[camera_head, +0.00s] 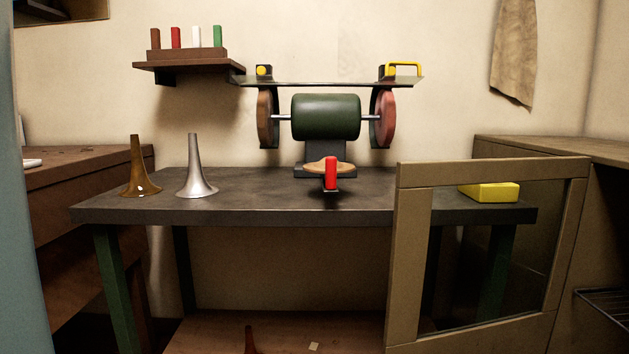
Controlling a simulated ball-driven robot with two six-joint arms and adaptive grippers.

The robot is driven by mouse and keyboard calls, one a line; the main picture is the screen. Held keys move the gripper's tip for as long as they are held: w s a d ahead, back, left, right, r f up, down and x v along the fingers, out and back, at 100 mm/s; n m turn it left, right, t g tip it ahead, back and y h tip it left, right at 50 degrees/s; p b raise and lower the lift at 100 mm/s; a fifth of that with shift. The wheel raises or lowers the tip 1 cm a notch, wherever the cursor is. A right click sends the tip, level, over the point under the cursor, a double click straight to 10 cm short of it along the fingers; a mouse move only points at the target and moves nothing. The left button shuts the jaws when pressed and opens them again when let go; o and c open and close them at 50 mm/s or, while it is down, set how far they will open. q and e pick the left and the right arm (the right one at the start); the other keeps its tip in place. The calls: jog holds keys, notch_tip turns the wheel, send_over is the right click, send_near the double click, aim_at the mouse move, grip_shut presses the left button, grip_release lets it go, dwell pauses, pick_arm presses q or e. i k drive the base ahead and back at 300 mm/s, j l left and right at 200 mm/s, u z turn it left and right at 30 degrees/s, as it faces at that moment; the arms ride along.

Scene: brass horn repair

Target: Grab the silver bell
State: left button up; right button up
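The silver bell (195,172) stands upright, wide end down, on the left part of the dark workbench (270,210). A brass-brown bell (138,172) of similar shape stands just to its left, apart from it. Neither of my grippers is in the head view.
A bench grinder (325,117) with two wheels stands at the back middle, a red-handled part (331,173) before it. A yellow block (489,191) lies at the right, behind an open framed glass door (410,260). A shelf (187,66) holds several coloured blocks. The bench front is clear.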

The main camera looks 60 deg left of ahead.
aim_at(195, 185)
jog(key=u, duration=2.35)
jog(key=j, duration=0.1)
